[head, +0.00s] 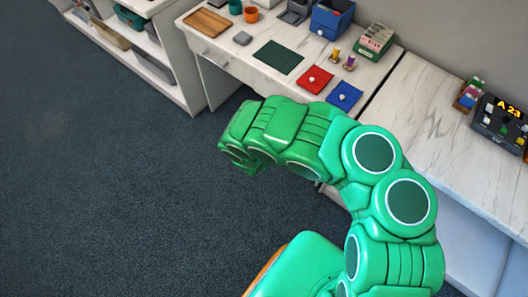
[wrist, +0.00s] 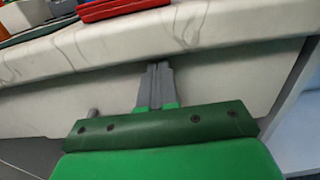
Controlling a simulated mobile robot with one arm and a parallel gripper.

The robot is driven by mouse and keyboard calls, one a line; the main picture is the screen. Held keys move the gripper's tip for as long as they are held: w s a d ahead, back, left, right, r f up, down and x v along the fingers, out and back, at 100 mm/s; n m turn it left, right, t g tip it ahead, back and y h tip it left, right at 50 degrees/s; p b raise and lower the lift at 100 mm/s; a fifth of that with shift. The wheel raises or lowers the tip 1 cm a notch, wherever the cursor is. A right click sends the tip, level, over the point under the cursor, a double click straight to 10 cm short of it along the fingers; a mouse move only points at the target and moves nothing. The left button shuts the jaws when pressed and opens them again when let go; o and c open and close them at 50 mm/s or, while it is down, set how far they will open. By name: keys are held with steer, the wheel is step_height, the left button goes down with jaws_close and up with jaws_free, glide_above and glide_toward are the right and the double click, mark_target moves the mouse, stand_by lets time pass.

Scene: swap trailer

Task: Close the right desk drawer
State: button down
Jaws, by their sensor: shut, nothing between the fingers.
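The desk (head: 232,50) has a pale marbled top with drawers under its front edge. The left drawer's handle (head: 214,59) shows in the head view; my arm hides the right drawer there. In the wrist view a pale drawer front (wrist: 225,85) lies under the desk edge (wrist: 190,30). A grey stub (wrist: 92,113), perhaps a handle end, shows left of my gripper (wrist: 157,68). My gripper's grey fingers are together and empty, pointing at this front. I cannot tell whether they touch it, or how far the drawer stands out.
The desktop holds a red pouch (head: 315,79), a blue pouch (head: 344,96), a dark green mat (head: 278,57) and a wooden tray (head: 207,22). A white shelf (head: 172,60) stands at the left. A second table (head: 430,110) adjoins at right. The dark carpet (head: 100,180) at left is clear.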

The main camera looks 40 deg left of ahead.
steer(key=shift+w+r, duration=0.1)
steer(key=shift+w, duration=0.7)
steer(key=shift+w+d, duration=0.1)
steer(key=shift+w, duration=0.05)
steer(key=s, duration=1.5)
